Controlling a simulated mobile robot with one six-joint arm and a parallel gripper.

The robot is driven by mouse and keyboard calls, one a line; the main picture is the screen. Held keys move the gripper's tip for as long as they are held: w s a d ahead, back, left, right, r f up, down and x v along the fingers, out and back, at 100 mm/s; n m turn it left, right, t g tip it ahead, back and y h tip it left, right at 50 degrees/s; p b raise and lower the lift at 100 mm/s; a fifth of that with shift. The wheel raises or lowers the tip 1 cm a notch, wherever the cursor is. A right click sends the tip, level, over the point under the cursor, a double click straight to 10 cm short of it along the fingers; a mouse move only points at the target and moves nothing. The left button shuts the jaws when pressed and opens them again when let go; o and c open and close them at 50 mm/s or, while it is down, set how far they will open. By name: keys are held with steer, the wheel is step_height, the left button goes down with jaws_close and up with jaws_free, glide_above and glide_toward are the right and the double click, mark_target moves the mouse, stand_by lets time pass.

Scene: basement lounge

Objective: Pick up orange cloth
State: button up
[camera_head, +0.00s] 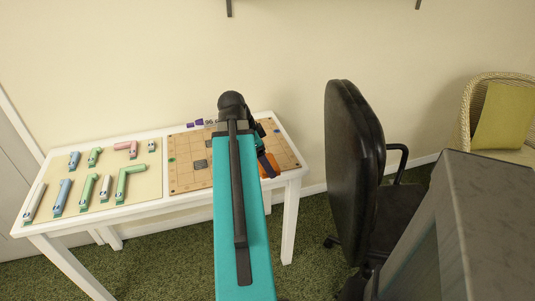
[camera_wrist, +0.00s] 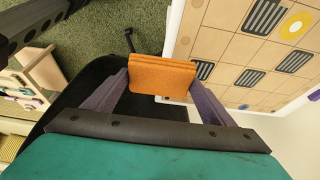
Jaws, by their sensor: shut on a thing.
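The orange cloth (camera_wrist: 161,78) is a folded, layered square held between the two purple fingers of my gripper (camera_wrist: 160,88) in the wrist view. The fingers press on its left and right sides. In the head view the cloth (camera_head: 268,165) shows at the right front edge of the white table, partly hidden by my gripper (camera_head: 266,158). I cannot tell from these views how far it is above the table top.
The white table (camera_head: 150,217) carries a board with a grid (camera_head: 188,176) and a mat (camera_head: 143,189) with several pastel pieces. A black office chair (camera_head: 350,165) stands close on the right. A wicker chair (camera_head: 468,110) is farther right.

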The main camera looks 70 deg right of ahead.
steer(key=shift+s+a+r, duration=0.1)
steer(key=shift+s+a, duration=0.1)
steer(key=shift+a, duration=0.7)
